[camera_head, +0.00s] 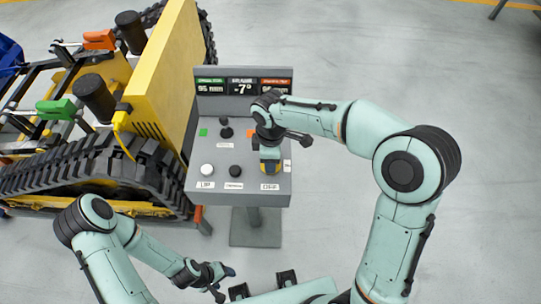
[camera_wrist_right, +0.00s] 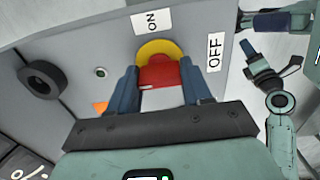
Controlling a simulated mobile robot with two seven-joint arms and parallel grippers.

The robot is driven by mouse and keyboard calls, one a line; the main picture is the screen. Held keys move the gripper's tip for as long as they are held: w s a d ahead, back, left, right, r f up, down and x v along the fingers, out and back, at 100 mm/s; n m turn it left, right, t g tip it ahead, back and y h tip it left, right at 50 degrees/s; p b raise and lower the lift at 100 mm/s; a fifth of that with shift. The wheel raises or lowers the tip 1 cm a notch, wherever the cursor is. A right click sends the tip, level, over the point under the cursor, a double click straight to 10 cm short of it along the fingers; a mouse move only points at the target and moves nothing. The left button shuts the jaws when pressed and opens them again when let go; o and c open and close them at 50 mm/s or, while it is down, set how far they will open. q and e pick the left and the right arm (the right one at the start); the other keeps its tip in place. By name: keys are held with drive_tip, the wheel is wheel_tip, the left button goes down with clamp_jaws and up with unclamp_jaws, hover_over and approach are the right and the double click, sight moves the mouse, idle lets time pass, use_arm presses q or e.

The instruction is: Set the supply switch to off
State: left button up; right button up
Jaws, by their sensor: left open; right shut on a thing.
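The supply switch has a red handle (camera_wrist_right: 160,74) on a round yellow base (camera_wrist_right: 158,48), with an ON label (camera_wrist_right: 152,21) and an OFF label (camera_wrist_right: 215,51) beside it in the right wrist view. My right gripper (camera_wrist_right: 157,80) is shut on the red handle, one blue finger on each side. Which label the handle points to cannot be told. In the head view my right gripper (camera_head: 270,160) is over the lower right of the grey control panel (camera_head: 213,180) and hides most of the switch. My left gripper (camera_head: 220,281) is open and empty, below and in front of the panel.
The panel also carries a white button (camera_head: 207,170), a green square (camera_head: 203,132), dark knobs and a display board (camera_head: 243,80). A yellow tracked carrier (camera_head: 165,75) stands close on the panel's left. The floor right of the panel is clear.

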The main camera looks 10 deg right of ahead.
drive_tip(key=o, duration=1.1)
drive_tip(key=shift+c, duration=0.2)
use_arm(q)
drive_tip(key=shift+w+r+p, duration=0.9)
drive_tip(key=shift+r, duration=0.3)
use_arm(e)
wheel_tip(320, 180, up, 14)
drive_tip(key=shift+f, duration=0.25)
